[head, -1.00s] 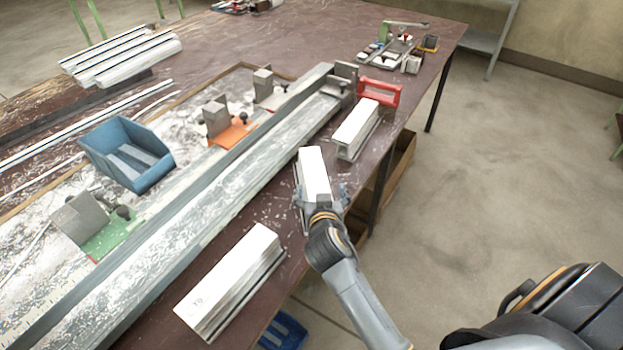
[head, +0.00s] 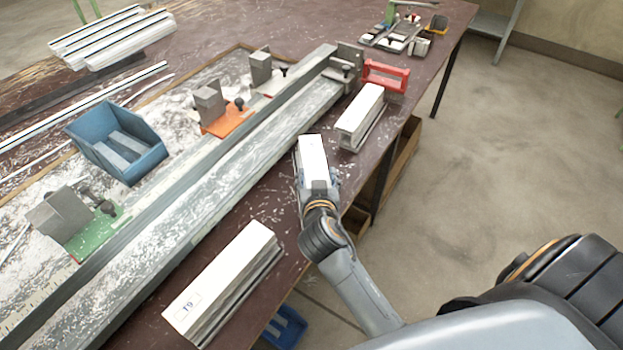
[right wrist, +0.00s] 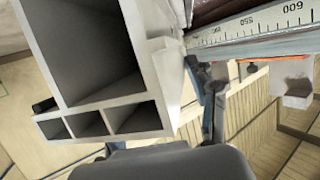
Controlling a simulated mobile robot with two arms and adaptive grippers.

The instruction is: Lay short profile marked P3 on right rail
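A short white profile (head: 312,156) stands out from my right gripper (head: 317,183), whose fingers close around its near part, beside the front rail. In the right wrist view this hollow profile (right wrist: 152,118) fills the left, with one large and several small chambers at its end. One finger (right wrist: 209,105) lies along its right side. No mark is readable on it, so I cannot tell whether it is P3. A long pale metal rail (head: 235,170) runs diagonally, left of the gripper. My left gripper is not in view.
A blue bin (head: 115,150), a green clamp base (head: 95,232) and an orange clamp base (head: 228,119) stand left of the rail. A ruler (right wrist: 250,27) shows in the right wrist view.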

